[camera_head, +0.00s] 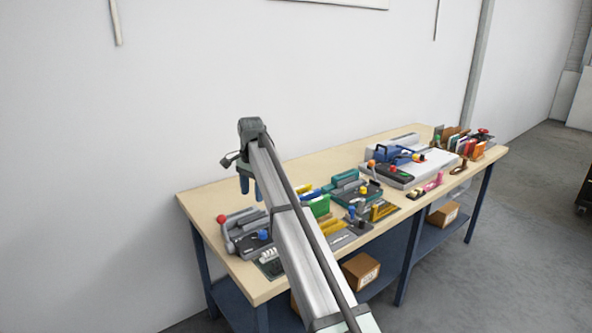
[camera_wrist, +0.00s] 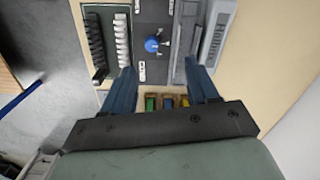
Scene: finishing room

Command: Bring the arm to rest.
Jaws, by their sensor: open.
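My gripper (camera_head: 249,188) hangs pointing down above the left part of the workbench (camera_head: 200,203). In the wrist view my gripper (camera_wrist: 162,85) shows two blue fingers spread apart with nothing between them. Below them lies a grey machine with a blue knob (camera_wrist: 152,45); in the head view this grey machine (camera_head: 240,230) with a red ball handle stands at the bench's left end. The gripper is apart from it. My arm hides part of the bench's middle.
A green machine (camera_head: 355,187), a grey machine with a blue handle (camera_head: 392,154) and a rack of colourful items (camera_head: 472,142) stand along the bench. Cardboard boxes (camera_head: 361,271) sit on the lower shelf. A white wall (camera_head: 100,130) rises behind. The air above the bench is free.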

